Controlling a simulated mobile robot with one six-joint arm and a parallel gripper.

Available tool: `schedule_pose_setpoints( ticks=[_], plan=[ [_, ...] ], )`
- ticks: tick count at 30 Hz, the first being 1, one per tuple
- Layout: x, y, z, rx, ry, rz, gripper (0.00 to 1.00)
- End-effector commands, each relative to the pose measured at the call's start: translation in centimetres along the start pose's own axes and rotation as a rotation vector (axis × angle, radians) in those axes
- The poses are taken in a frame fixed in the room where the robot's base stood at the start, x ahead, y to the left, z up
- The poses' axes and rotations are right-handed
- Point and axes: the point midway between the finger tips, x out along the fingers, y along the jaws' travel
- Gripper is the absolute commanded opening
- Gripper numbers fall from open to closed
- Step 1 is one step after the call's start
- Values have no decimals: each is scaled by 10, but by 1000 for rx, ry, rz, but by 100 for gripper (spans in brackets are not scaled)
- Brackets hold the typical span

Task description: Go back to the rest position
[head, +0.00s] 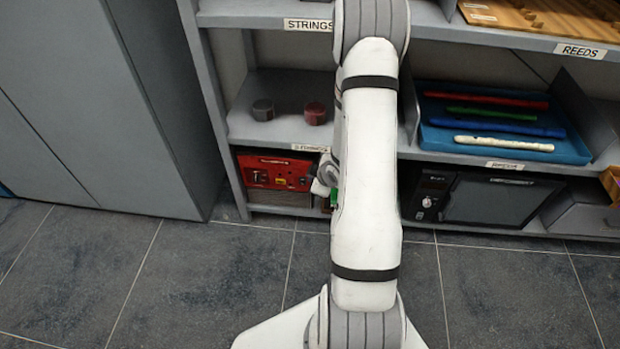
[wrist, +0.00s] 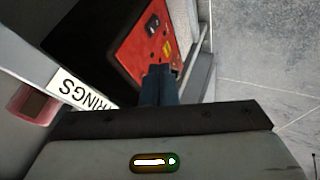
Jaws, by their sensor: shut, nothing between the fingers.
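My gripper (wrist: 161,84) shows in the wrist view as two dark fingers pressed together, with nothing between them. Its tips point towards the red panel of a box (wrist: 143,47); I cannot tell whether they touch it. In the head view my white arm reaches down in front of the shelf unit and hides the gripper. The red box (head: 265,170) sits in the bottom left bay there, partly behind my wrist.
On the shelf above stand a grey pot (head: 263,109) and a dark red pot (head: 315,112). To the right are a blue tray (head: 437,137) with several flutes and a black device (head: 488,200) below. A grey cabinet (head: 150,100) stands left. The tiled floor (head: 120,280) is clear.

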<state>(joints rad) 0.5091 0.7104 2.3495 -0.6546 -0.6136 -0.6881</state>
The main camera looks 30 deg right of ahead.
Motion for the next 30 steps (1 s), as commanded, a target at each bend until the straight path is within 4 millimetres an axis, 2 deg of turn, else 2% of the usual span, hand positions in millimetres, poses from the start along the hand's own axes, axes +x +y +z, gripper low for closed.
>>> schedule_pose_setpoints(
  ticks=[17,20,23,26,30],
  plan=[
    [-3,1,0,0,-1,1,0],
    [-14,9,-8,6,-14,4,0],
    [-44,27,-29,28,-53,10,0],
    [-92,51,-60,77,-115,19,0],
    [-167,76,-106,180,-205,32,0]
  ],
)
